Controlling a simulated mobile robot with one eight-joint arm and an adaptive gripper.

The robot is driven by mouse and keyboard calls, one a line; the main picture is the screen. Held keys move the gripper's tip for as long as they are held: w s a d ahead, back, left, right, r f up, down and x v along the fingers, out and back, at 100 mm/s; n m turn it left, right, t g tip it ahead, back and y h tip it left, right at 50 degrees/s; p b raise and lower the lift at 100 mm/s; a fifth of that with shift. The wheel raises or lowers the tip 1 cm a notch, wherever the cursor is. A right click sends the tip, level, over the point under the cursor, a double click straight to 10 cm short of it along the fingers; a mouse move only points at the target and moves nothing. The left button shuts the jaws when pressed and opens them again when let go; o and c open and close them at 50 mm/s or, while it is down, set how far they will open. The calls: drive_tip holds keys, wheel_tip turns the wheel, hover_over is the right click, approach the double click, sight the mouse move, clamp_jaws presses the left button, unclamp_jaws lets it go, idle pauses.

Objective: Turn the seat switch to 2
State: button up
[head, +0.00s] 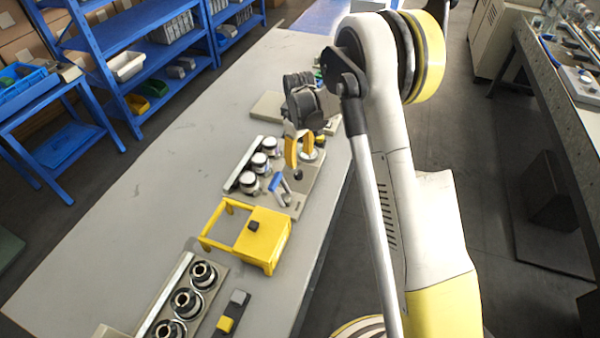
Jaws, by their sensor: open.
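My gripper (299,156) has yellow fingers and is open. It points down over a beige fixture plate (299,203) near the middle of the bench. A small dark knob (298,174) shows just below the fingers; I cannot tell whether they touch it. A blue-handled lever (275,182) stands at the plate's left. No markings or number 2 are readable, so I cannot tell for certain which part is the seat switch. My gripper and wrist hide part of the plate behind them.
A yellow frame box (263,240) with a black knob stands nearer on the bench (130,220). Three metal-topped cylinders (260,162) line a rail left of my gripper. The bench's left side is clear.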

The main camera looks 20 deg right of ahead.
sight(299, 172)
wheel_tip(299, 172, down, 8)
drive_tip(key=shift+f+b, duration=0.1)
drive_tip(key=shift+b, duration=0.7)
clamp_jaws()
